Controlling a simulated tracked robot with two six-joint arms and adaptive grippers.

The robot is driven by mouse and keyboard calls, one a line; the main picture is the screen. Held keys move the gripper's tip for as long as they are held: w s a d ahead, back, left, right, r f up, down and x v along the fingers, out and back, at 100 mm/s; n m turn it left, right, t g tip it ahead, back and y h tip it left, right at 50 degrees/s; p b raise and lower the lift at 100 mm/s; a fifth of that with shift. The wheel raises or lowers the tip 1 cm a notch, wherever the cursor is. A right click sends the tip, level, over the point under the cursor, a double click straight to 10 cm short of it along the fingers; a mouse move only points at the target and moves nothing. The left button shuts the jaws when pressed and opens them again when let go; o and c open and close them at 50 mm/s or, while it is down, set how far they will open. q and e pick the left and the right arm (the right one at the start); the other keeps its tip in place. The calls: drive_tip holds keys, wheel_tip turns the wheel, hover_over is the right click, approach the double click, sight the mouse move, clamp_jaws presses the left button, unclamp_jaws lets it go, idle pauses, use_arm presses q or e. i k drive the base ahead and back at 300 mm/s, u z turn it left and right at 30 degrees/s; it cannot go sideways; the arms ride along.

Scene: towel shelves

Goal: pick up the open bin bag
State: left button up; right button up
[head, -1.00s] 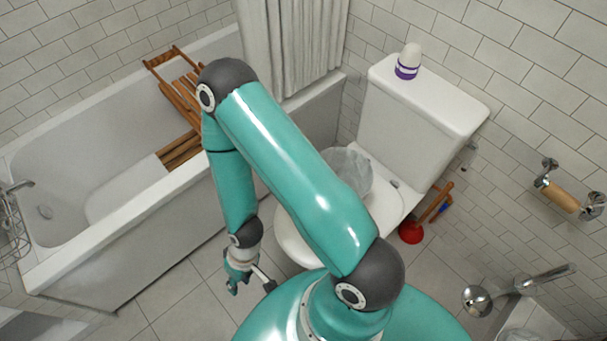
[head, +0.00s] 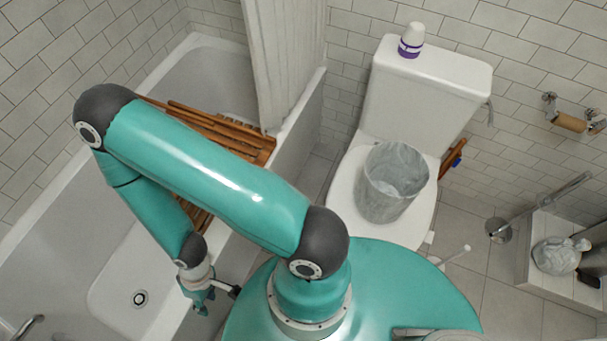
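My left gripper is not in view.
The toilet (head: 345,185) stands against the tiled wall, with a purple-and-white bottle (head: 411,40) on its cistern. A wooden rack (head: 240,140) lies across the bathtub (head: 60,240). A paper holder (head: 570,122) juts from the right wall. Floor shows right of the toilet.

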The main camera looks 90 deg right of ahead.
sight(393, 173)
drive_tip(key=u, duration=1)
drive_tip(key=i, duration=0.2)
drive_tip(key=z, duration=2.95)
drive_tip(key=i, duration=0.1)
drive_tip(key=z, duration=1.1)
drive_tip(key=k, duration=0.85)
drive_tip(key=z, duration=0.2)
drive_tip(key=i, duration=0.85)
drive_tip(key=u, duration=0.15)
